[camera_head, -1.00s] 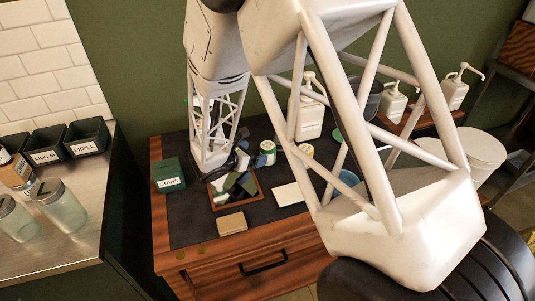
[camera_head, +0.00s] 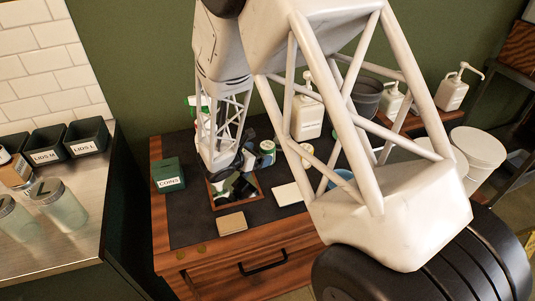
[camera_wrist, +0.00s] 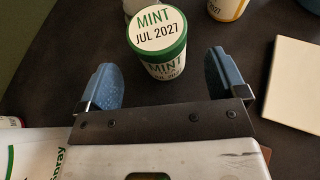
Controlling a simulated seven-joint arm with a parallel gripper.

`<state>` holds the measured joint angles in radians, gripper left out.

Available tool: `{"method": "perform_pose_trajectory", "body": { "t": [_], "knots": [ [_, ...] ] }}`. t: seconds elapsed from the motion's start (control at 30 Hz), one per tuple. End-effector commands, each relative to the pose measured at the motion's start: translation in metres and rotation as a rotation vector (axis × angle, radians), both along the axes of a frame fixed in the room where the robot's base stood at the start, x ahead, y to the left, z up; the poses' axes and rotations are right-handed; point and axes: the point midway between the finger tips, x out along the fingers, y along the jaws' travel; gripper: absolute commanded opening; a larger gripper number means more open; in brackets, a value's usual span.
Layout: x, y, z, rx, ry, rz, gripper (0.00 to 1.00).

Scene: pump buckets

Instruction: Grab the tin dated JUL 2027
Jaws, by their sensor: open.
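The tin (camera_wrist: 157,38) is green and white, and its lid reads "MINT JUL 2027" in the wrist view. It stands upright on the dark table top, ahead of my gripper (camera_wrist: 162,85). My gripper is open and empty, with one blue finger on each side of the line to the tin. The tin lies a little beyond the fingertips. In the head view the tin (camera_head: 267,148) is small, just right of my gripper (camera_head: 236,182).
A white card (camera_wrist: 294,82) lies to the right, and a yellow-banded tub (camera_wrist: 228,8) stands behind right. A white spray bottle (camera_wrist: 35,155) is at lower left. In the head view, a green COINS box (camera_head: 168,175) and a pump bottle (camera_head: 307,112) stand on the table.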

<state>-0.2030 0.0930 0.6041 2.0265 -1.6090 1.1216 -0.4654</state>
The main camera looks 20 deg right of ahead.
Motion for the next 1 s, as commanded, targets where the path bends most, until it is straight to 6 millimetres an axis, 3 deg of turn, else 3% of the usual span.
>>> {"method": "perform_pose_trajectory", "body": {
  "t": [0.37,1.0],
  "knots": [
    [0.001,-0.002,-0.001,0.000,0.000,-0.001,0.91],
    [0.019,-0.043,-0.022,0.000,0.000,0.000,0.91]
  ]
}}
